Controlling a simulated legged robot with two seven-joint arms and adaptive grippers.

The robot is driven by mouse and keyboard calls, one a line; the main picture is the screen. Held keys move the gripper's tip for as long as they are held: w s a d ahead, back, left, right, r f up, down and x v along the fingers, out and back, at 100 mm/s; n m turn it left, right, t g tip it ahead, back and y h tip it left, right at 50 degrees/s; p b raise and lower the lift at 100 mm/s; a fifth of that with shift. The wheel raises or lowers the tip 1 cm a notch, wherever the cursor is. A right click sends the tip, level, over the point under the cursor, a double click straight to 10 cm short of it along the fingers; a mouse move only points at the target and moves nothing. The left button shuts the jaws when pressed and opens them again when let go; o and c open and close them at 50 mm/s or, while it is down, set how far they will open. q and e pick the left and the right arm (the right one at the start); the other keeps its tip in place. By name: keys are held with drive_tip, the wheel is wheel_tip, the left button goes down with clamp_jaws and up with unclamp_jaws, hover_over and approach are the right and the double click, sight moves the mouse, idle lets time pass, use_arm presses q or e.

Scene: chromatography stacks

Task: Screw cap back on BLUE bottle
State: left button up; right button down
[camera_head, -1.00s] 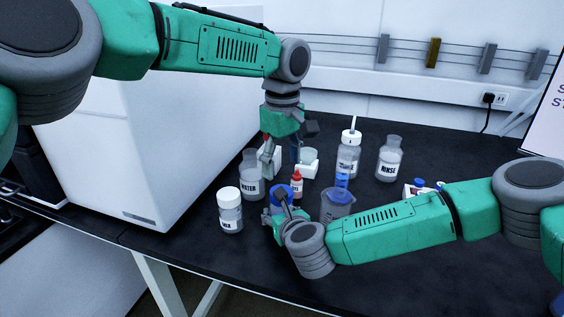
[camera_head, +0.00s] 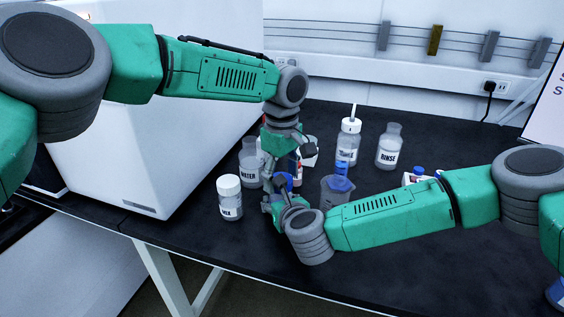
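A small blue-topped thing (camera_head: 284,181), probably the blue bottle or its cap, shows at the tip of my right gripper (camera_head: 272,203). Most of it is hidden, so I cannot tell whether the cap is on the bottle. My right gripper comes in low from the right; its fingers are too small and covered to read. My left gripper (camera_head: 279,168) points down from above, close over the blue thing and my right gripper. Its fingers overlap the bottles behind, and I cannot tell whether they are open or hold anything.
A white-capped bottle (camera_head: 230,197) and the WATER bottle (camera_head: 249,168) stand left of the grippers. A beaker (camera_head: 333,194) with a blue item stands right. Behind are a wash bottle (camera_head: 348,145) and the RINSE bottle (camera_head: 389,148). The dark bench (camera_head: 450,145) is clear at back right.

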use_arm(q)
drive_tip(key=shift+f, duration=0.5)
drive_tip(key=c, duration=1.2)
drive_tip(key=m, duration=0.4)
drive_tip(key=shift+w, duration=0.1)
drive_tip(key=m, duration=1.2)
drive_tip(key=shift+w+m, duration=0.1)
drive_tip(key=shift+m, duration=0.2)
drive_tip(key=m, duration=0.6)
drive_tip(key=shift+w, duration=0.1)
